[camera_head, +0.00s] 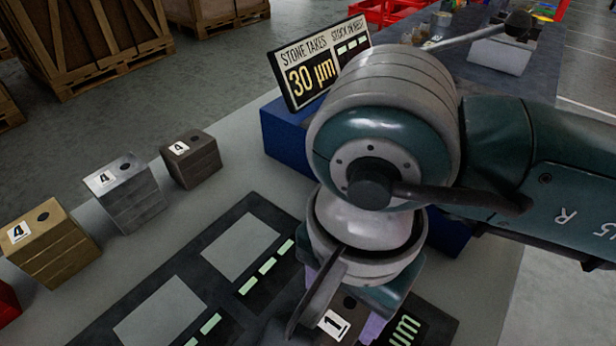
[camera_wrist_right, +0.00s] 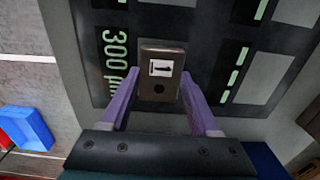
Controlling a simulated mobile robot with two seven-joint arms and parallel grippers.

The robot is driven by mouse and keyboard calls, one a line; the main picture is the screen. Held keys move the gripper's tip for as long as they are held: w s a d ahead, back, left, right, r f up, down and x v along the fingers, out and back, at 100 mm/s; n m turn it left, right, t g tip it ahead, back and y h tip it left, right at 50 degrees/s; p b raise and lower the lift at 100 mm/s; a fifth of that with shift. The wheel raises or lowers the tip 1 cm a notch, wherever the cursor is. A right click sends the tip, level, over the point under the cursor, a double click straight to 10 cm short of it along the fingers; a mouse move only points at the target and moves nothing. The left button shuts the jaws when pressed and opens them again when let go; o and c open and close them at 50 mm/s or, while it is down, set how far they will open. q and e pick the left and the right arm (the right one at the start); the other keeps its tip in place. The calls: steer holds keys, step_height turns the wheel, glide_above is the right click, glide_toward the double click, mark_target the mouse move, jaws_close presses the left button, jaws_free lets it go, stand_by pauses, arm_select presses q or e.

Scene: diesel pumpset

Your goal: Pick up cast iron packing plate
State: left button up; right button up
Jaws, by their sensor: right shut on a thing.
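A dark brown-grey packing plate (camera_wrist_right: 162,60) with a white label "1" and a round dark hole sits between the purple fingers of my right gripper (camera_wrist_right: 161,86) in the wrist view. The fingers are shut on its two sides. In the head view, the right gripper (camera_head: 340,308) points down over the dark board, and the plate's label (camera_head: 333,324) shows between its fingers; my arm hides part of it. I cannot tell whether the plate touches the board. A similar dark stack (camera_head: 191,160) labelled "4" stands at the left. My left gripper is not in view.
A silver stack (camera_head: 126,194) and a brass stack (camera_head: 49,240), both labelled "4", stand left on the grey table. The dark board (camera_head: 196,262) has pale rectangles and green bars. A "30 µm" sign (camera_head: 311,75) stands by a blue box (camera_head: 285,133) behind my arm.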

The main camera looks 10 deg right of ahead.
mark_target(342, 314)
jaws_close()
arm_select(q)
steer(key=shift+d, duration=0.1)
arm_select(e)
steer(key=shift+r, duration=0.1)
arm_select(q)
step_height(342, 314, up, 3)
steer(key=p, duration=0.2)
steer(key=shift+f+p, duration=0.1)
steer(key=shift+p, duration=0.3)
arm_select(e)
step_height(342, 314, up, 20)
